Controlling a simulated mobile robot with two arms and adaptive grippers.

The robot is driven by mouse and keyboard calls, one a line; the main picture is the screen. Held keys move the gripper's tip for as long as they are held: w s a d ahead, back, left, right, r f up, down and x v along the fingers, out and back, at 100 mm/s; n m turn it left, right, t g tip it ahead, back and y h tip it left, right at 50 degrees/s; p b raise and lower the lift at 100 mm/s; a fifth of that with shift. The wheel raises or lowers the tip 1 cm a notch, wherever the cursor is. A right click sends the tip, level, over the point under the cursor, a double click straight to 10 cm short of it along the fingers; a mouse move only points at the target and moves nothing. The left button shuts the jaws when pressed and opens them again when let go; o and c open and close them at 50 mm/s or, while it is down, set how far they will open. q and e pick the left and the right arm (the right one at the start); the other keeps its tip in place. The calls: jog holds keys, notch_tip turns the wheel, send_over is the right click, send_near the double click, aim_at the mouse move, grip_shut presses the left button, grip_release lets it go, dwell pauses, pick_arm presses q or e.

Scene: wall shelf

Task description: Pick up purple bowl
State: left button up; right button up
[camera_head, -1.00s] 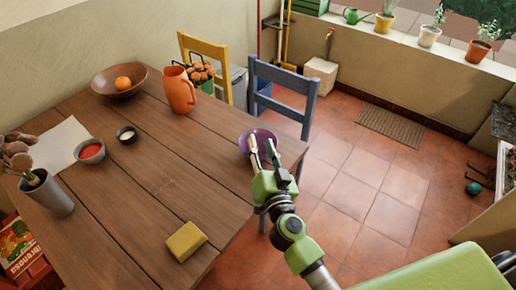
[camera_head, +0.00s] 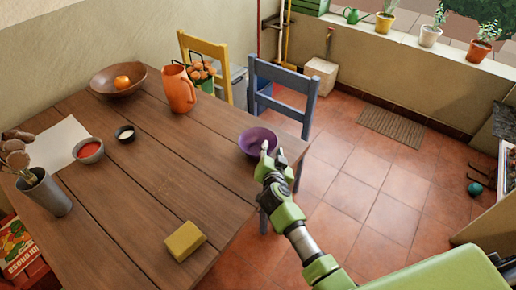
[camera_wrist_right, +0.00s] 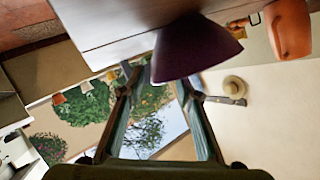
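The purple bowl (camera_head: 257,138) stands upright near the right edge of the wooden table (camera_head: 155,165). My right gripper (camera_head: 273,155) is at the bowl's near right side, by the table edge, with its two fingers apart and nothing held between them. In the right wrist view the bowl (camera_wrist_right: 193,50) shows large and dark, just beyond the spread fingers (camera_wrist_right: 163,80). I cannot tell whether a finger touches the rim. My left gripper is not in view.
A yellow sponge (camera_head: 185,240) lies at the table's near edge. A blue chair (camera_head: 283,78) stands close behind the purple bowl. The table around the bowl is clear.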

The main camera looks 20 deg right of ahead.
aim_at(272, 141)
jog(key=b+x, duration=0.1)
jog(key=x, duration=0.4)
jog(key=shift+r, duration=0.1)
jog(key=shift+c, duration=0.3)
grip_shut()
